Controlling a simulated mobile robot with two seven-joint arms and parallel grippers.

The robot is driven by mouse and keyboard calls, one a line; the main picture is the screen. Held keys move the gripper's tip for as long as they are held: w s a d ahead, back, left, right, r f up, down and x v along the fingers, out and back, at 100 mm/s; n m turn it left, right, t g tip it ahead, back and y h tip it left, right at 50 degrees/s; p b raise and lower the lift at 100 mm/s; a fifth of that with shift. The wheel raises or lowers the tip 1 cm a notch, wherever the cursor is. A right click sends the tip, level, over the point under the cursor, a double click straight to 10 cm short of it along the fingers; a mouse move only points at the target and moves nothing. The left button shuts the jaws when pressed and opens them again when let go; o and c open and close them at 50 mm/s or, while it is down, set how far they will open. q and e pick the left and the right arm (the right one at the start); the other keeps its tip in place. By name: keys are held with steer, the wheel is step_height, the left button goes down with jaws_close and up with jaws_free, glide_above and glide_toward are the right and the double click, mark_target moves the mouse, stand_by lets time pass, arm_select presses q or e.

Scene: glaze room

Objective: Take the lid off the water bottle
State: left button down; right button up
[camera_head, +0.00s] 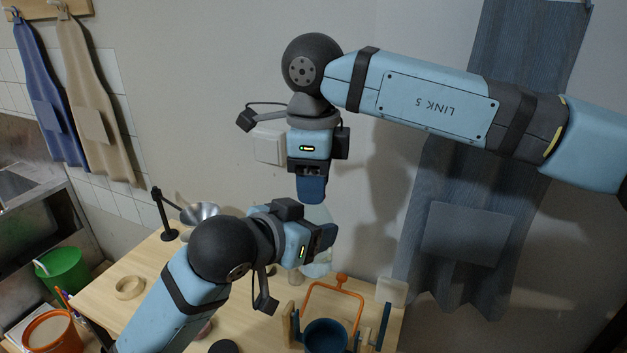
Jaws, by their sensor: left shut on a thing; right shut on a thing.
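The water bottle (318,269) is pale and see-through, upright above the table. It shows below and just above my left gripper (325,240), whose blue fingers are shut around its body. My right gripper (312,196) points down from above at the bottle's top, with its blue fingers shut. The lid is hidden by these fingers, and I cannot tell whether it still touches the bottle.
The wooden table (110,290) carries a tan ring (130,287), a metal funnel-like cone (199,213) on a black stand, a dark blue pot (325,336) and an orange wire frame (335,291). The wall stands close behind both grippers. A grey-blue apron (462,235) hangs at right.

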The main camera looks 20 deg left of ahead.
steer(key=shift+s+a+r, duration=0.1)
steer(key=shift+s+r, duration=0.05)
steer(key=shift+r, duration=0.95)
